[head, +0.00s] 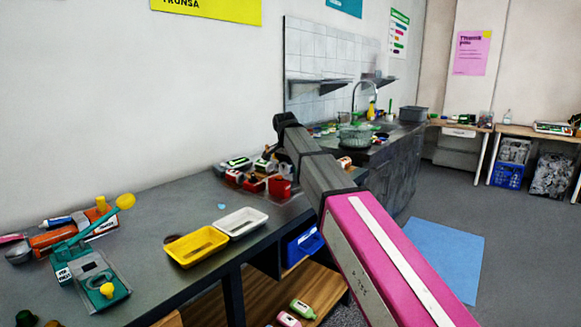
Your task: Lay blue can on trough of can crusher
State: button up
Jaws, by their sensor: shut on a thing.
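The can crusher (118,287) stands at the left end of the dark table in the head view. It has a teal frame, a long teal lever with a yellow end raised toward the upper right, and a yellow knob at its front. Its trough (91,267) looks grey, and I see no can lying in it. I cannot make out the blue can anywhere in this view. My arm, with a pink link, crosses the picture from the lower right to the upper middle. My gripper does not show.
A yellow tray (178,252) and a white tray (240,214) sit mid-table. A red container (280,187) and several small items stand farther back. Orange and blue items lie behind the crusher. A blue bin (304,243) sits below the tabletop. Bare tabletop lies between crusher and trays.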

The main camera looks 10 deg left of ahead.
aim_at(292, 189)
jog(key=shift+s+a+x, duration=0.1)
jog(key=shift+s+x, duration=0.1)
jog(key=shift+x, duration=0.8)
jog(key=shift+s+a+x, duration=0.1)
jog(key=shift+s+x, duration=0.1)
jog(key=shift+x, duration=0.8)
jog(key=shift+s+a+x, duration=0.1)
jog(key=shift+s+x, duration=0.1)
jog(key=shift+x, duration=0.85)
jog(key=o, duration=0.8)
jog(key=shift+r, duration=0.1)
jog(key=shift+w+d+v, duration=0.1)
jog(key=shift+w+v, duration=0.1)
jog(key=shift+v, duration=0.9)
jog(key=shift+w+d+v, duration=0.1)
jog(key=shift+w+v, duration=0.1)
jog(key=shift+v, duration=0.85)
jog(key=shift+w+d+v, duration=0.1)
jog(key=shift+w+v, duration=0.1)
jog(key=shift+v, duration=0.9)
jog(key=shift+r, duration=0.15)
